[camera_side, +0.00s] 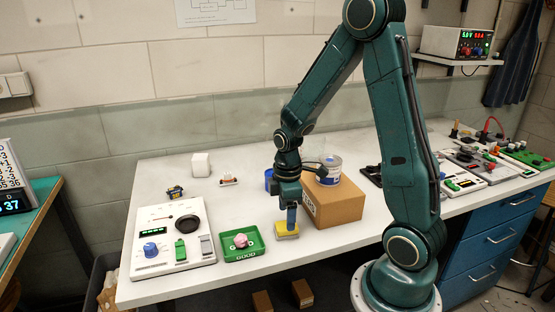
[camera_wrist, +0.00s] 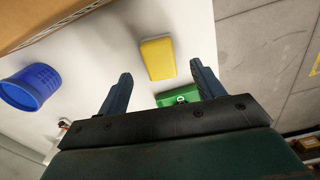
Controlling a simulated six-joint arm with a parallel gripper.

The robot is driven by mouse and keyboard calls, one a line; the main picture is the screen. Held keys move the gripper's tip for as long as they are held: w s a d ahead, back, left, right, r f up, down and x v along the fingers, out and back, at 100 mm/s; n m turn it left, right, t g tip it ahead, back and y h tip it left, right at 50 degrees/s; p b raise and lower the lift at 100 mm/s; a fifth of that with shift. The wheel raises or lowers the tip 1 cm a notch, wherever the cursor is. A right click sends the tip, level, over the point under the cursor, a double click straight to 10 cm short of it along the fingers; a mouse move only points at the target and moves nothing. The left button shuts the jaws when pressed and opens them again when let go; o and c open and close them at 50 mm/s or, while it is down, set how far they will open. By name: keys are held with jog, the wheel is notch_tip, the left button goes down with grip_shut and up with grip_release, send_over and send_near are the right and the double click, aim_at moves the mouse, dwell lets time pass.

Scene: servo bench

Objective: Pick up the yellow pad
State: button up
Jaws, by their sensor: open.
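The yellow pad (camera_side: 286,230) lies on the white bench just right of the green tray in the side view. In the wrist view the yellow pad (camera_wrist: 158,59) shows whole, lying beyond and between my two fingers. My gripper (camera_side: 291,220) points down above the pad in the side view, and its fingertips overlap the pad there. In the wrist view my gripper (camera_wrist: 160,72) is open with nothing between its fingers. I cannot tell the exact height of the fingertips over the pad.
A green tray (camera_side: 259,254) holding a pink lump is close on the left. The bench's front edge is near the pad.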

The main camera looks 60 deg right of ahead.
jog(key=shift+f, duration=2.45)
jog(key=shift+c, duration=0.2)
jog(key=c, duration=1)
